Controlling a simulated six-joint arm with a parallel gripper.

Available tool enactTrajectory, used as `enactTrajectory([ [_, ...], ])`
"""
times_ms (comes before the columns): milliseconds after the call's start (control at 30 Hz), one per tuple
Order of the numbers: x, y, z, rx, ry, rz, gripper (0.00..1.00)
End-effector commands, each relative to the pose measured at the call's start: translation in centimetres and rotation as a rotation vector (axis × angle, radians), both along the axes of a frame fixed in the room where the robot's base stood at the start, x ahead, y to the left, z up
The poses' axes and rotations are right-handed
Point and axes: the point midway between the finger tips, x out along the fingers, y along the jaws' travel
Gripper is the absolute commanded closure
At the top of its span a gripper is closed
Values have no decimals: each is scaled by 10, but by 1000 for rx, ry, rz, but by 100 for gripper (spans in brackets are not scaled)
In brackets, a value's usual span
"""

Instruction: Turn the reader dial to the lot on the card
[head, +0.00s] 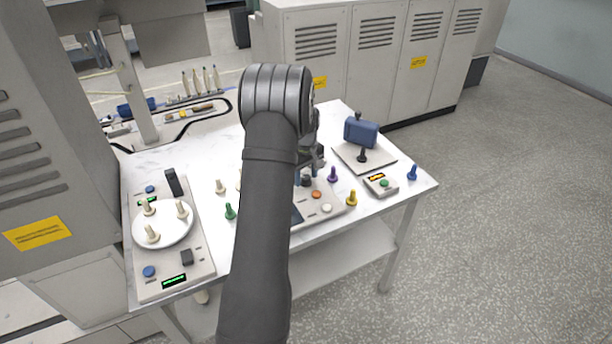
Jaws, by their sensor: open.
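My arm crosses the middle of the head view, and my gripper (310,168) points down over the central panel (338,207). The gripper is open; its fingertips are small and partly hidden by my arm. A dark knob (306,180) sits at the panel's back edge, just below the gripper; I cannot tell whether it is the reader dial or whether the fingers touch it. An orange button (316,194) and a white button (326,208) are on the panel. My arm hides the panel's left part. I cannot make out a card with a lot on it.
The left panel (205,268) carries a white round plate (150,237) with several cream bobbins. Green (230,211), purple (333,174), yellow (351,198) and blue (412,172) bobbins stand on the table.

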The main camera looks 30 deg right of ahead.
Motion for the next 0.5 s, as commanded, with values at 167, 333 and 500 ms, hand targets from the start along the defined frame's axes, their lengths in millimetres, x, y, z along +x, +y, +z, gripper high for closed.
enactTrajectory([
  [167, 0, 0, -4, 0, 0, 0, 48],
  [333, 0, 0, -3, 0, 0, 0, 52],
  [500, 0, 0, -3, 0, 0, 0, 85],
])
